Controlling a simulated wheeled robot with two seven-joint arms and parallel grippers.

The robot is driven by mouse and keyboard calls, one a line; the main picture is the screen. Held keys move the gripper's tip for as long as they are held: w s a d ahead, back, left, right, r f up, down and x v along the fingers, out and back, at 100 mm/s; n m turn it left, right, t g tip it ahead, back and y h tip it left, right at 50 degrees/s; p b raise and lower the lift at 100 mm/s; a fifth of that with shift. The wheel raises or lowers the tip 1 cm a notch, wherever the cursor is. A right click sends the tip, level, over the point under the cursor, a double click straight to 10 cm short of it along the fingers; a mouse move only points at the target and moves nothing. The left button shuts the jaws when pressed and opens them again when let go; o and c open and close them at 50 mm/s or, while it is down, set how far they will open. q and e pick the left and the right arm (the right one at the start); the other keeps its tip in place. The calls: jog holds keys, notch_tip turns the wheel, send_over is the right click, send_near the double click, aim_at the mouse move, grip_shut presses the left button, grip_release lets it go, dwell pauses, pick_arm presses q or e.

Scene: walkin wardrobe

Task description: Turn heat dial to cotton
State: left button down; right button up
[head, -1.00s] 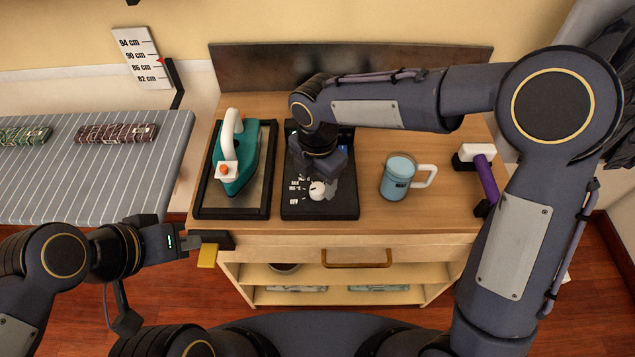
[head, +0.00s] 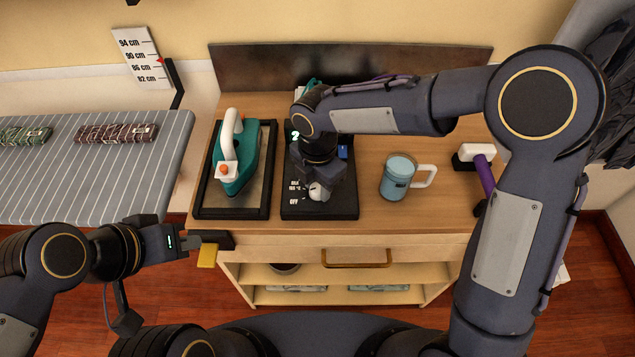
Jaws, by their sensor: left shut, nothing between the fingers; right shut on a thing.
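The heat dial (head: 317,194) is a white knob on the black control panel (head: 335,208), in the middle of the wooden cabinet top. White printed marks, including "OFF", stand to its left. My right gripper (head: 320,184) comes down from above and is shut on the dial; its fingers hide the dial's far part and some of the marks. I cannot read the dial's pointer direction. My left gripper (head: 218,242) is shut and empty in front of the cabinet's left front edge, away from the dial. A teal iron (head: 241,168) with a white handle stands on a black-framed rest (head: 264,190).
A blue mug (head: 396,181) stands right of the panel. A purple-handled tool (head: 486,176) lies near the right edge, close to my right arm. A striped ironing board (head: 85,175) is at the left. A drawer with a brass handle (head: 357,260) is below the top.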

jog(key=shift+m, duration=0.3)
jog(key=m+b, duration=0.1)
jog(key=m, duration=0.5)
jog(key=m+b, duration=0.1)
jog(key=m, duration=0.5)
jog(key=shift+m, duration=0.4)
jog(key=m+b, duration=0.1)
jog(key=m, duration=0.2)
jog(key=shift+m, duration=0.3)
jog(key=m, duration=0.3)
jog(key=shift+m, duration=0.3)
jog(key=m, duration=0.6)
jog(key=shift+m, duration=0.3)
jog(key=o, duration=1)
jog(key=shift+c, duration=0.2)
